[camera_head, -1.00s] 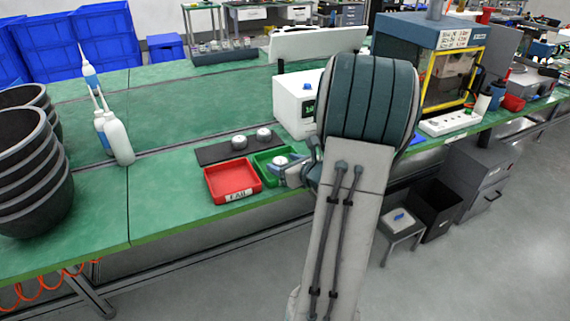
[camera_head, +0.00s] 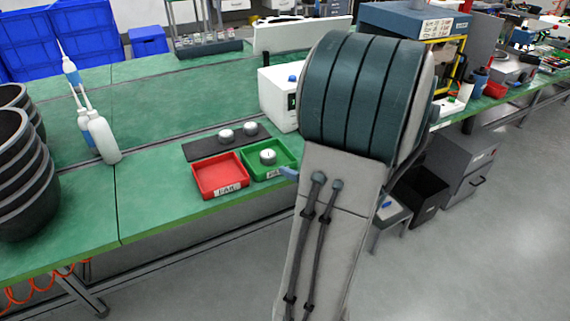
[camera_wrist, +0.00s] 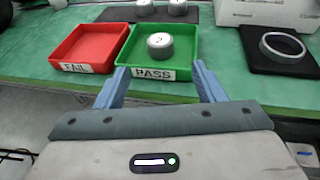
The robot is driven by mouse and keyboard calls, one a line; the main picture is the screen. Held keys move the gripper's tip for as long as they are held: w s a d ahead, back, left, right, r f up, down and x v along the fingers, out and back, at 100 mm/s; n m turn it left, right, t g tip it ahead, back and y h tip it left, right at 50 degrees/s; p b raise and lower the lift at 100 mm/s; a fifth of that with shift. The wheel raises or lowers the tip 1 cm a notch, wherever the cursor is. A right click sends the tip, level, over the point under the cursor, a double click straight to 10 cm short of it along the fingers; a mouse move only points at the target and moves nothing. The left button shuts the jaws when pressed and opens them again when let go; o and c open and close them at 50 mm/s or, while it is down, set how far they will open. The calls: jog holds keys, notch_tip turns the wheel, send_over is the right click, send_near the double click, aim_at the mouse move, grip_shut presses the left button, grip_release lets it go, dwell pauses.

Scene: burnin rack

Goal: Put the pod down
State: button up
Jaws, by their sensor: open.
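A round grey-white pod (camera_head: 268,157) sits in the green PASS tray (camera_head: 287,160). The pod (camera_wrist: 160,45) and the PASS tray (camera_wrist: 187,79) also show in the wrist view, beyond my fingers. My gripper (camera_wrist: 161,80) is open and empty, apart from the pod, with its two blue fingers spread at the tray's front. In the head view only a blue fingertip (camera_head: 288,172) shows beside the tray; my arm hides the rest.
A red FAIL tray (camera_head: 220,176) stands left of the green one. Behind them, two more pods (camera_head: 238,132) sit on a dark mat (camera_head: 198,150). A white box (camera_head: 278,99) stands behind right. A ring on a black pad (camera_wrist: 277,64) lies at right.

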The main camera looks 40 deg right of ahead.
jog(key=w+a+n+g+y, duration=0.2)
jog(key=a+n+g+y, duration=0.45)
jog(key=a+n, duration=1.05)
jog(key=s+a+r+n+g+h, duration=0.1)
jog(key=s+a+n+g+h, duration=0.5)
jog(key=n, duration=1.3)
jog(key=s+a, duration=0.3)
jog(key=a, duration=0.3)
